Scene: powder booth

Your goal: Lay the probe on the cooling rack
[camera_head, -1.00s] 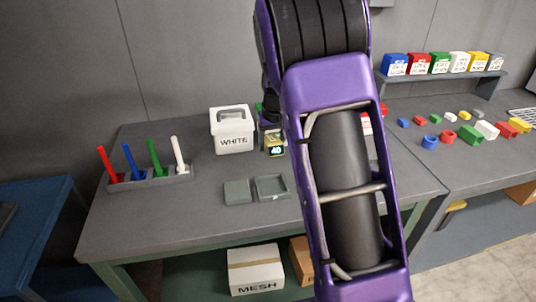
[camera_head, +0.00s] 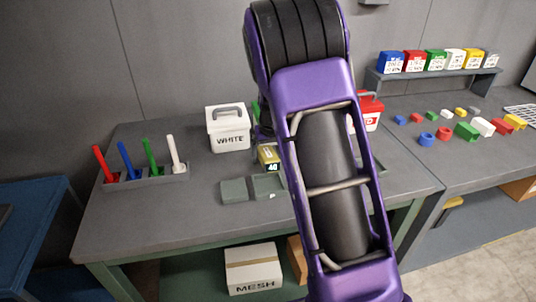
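A small yellow and dark device with a number display (camera_head: 268,158), which may be the probe, shows just left of my forearm on the grey table. It is directly below the dark end of my arm. My gripper's fingers are mostly hidden behind the arm, so I cannot tell whether they hold the device or whether it touches the table. A light wire grid (camera_head: 522,114), likely the cooling rack, lies at the far right on the other bench, partly cut off by the picture edge.
A white lidded box (camera_head: 228,132) and a red one (camera_head: 370,112) stand behind. Colored rods stand in a holder (camera_head: 145,180). Shallow grey trays (camera_head: 234,191) lie in front. Colored blocks (camera_head: 467,131) lie on the right bench, below a shelf of small bins (camera_head: 440,76).

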